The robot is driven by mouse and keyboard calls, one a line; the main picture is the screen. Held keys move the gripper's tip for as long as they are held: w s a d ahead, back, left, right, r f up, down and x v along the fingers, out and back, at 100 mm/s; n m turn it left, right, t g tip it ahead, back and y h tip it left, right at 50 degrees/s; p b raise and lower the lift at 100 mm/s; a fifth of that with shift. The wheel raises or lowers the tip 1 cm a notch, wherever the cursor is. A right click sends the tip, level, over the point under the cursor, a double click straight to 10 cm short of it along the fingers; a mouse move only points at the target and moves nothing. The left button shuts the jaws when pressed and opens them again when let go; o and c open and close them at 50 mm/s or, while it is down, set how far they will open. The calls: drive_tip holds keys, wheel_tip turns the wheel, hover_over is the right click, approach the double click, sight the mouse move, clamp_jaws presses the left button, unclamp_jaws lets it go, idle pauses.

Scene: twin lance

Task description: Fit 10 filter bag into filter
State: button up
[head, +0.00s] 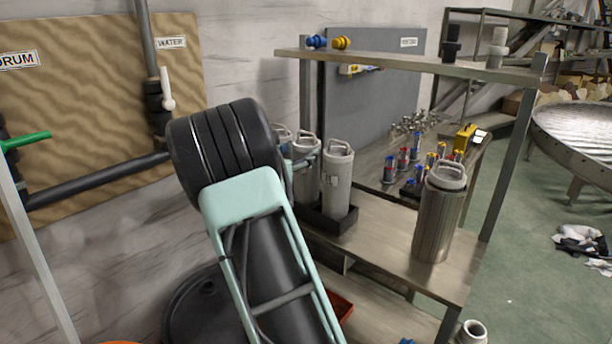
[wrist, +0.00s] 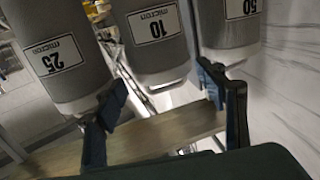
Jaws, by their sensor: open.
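In the wrist view a grey bag (wrist: 156,57) labelled "10 micron" hangs between bags labelled 25 (wrist: 58,78) and 50 (wrist: 232,48). Its light handle shows between the spread fingers of my gripper (wrist: 165,102). My gripper is open, with no finger visibly closed on the handle. In the head view the grey bags stand upright in a black tray; the middle one (head: 305,172) is partly behind my arm, and my fingers are largely hidden there. A metal filter cylinder (head: 433,225) stands upright on the bench, with a light ring and handle at its top.
The black tray (head: 334,223) sits on the wooden bench (head: 385,245). An upper shelf (head: 410,64) and its posts overhang the bench. Black pipes and a white-handled valve (head: 167,90) are on the left wall.

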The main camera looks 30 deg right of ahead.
sight(307, 142)
drive_tip(key=shift+x, duration=2.95)
drive_tip(key=shift+f, duration=0.2)
drive_tip(key=shift+a, duration=0.1)
drive_tip(key=c, duration=1.3)
drive_tip(key=shift+r, duration=0.1)
